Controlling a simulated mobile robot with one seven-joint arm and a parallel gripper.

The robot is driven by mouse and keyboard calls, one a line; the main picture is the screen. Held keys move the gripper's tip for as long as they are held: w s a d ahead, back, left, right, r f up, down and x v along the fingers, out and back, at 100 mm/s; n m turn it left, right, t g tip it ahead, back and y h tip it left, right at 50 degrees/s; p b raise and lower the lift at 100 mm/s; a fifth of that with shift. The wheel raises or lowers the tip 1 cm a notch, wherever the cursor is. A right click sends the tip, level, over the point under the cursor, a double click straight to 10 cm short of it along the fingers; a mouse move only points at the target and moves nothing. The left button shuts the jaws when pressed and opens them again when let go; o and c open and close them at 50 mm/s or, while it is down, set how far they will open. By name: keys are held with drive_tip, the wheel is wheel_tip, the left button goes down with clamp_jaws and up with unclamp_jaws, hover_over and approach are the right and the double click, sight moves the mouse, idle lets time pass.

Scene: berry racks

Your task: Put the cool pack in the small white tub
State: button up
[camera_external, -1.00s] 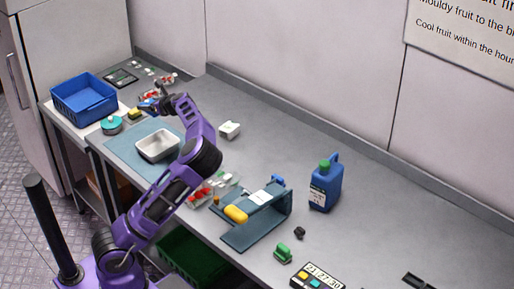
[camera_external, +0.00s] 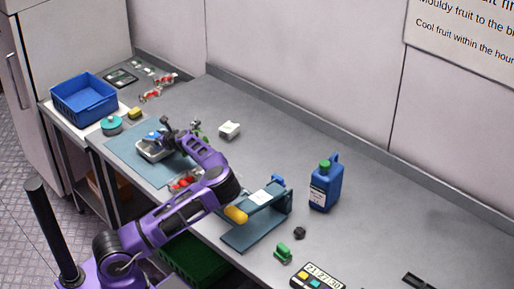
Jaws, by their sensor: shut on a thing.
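The small white tub (camera_external: 147,156) stands on the blue-grey mat (camera_external: 122,148) at the left of the counter. My gripper (camera_external: 160,134) is over the tub and shut on the cool pack (camera_external: 152,136), a small blue thing. The cool pack shows at the tub's far side, at or just above its rim. I cannot tell whether it touches the tub. My gripper and wrist hide part of the tub and part of the pack.
A blue crate (camera_external: 84,106) and a teal round thing (camera_external: 111,125) are at the left. A white block (camera_external: 230,130) stands behind my arm. Red fruit packs (camera_external: 184,181) lie near my forearm. A blue jug (camera_external: 326,186) and a scale-like stand (camera_external: 250,234) are to the right.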

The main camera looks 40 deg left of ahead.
drive_tip(key=shift+f, duration=1.1)
drive_tip(key=shift+f, duration=0.4)
drive_tip(key=o, duration=1.4)
drive_tip(key=shift+f, duration=0.1)
drive_tip(key=shift+r, duration=0.45)
drive_tip(key=p+v, duration=0.1)
drive_tip(key=v, duration=1.1)
drive_tip(key=shift+r, duration=0.1)
